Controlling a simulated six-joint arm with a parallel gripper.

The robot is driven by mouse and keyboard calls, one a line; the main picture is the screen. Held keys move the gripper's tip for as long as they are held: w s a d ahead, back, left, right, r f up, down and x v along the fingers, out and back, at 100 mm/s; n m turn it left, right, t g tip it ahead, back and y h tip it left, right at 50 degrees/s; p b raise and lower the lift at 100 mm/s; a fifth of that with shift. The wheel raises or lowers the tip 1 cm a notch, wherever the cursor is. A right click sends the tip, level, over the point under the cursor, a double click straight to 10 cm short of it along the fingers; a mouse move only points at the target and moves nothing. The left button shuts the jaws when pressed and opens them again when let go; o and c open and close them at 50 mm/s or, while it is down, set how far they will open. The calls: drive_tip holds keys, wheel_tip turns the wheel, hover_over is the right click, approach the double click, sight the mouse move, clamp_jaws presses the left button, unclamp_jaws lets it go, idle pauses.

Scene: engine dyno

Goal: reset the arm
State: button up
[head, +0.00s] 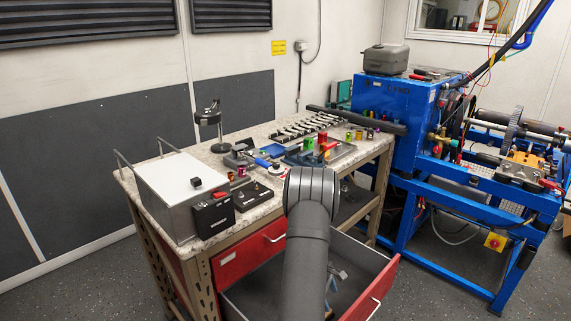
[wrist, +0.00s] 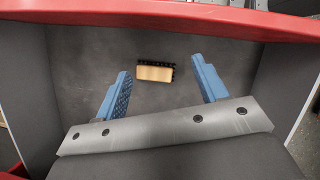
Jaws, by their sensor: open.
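My gripper (wrist: 162,85) shows in the wrist view with its two blue fingers spread wide apart and nothing between them. It points down into an open drawer with a grey floor (wrist: 85,68) and a red front (wrist: 180,18). A small tan block with a dark bristly edge, like a brush (wrist: 154,73), lies on the drawer floor beyond the fingertips, apart from them. In the head view, my arm reaches over the open drawer (head: 384,285) and hides part of it. Only a bit of the gripper (head: 338,275) shows there, beside my arm.
The workbench (head: 262,212) above the drawer holds a grey box (head: 180,190), a row of wrenches (head: 305,126) and several small coloured parts. A blue dyno machine (head: 385,105) stands to the right. The floor (head: 85,285) at left is clear.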

drive_tip(key=s+a+r+m+g+y, duration=0.2)
drive_tip(key=a+r+m+y, duration=0.1)
drive_tip(key=a+r+m, duration=0.5)
drive_tip(key=shift+r+m+g+y, duration=0.3)
drive_tip(key=shift+r+m, duration=0.9)
drive_tip(key=shift+m, duration=0.5)
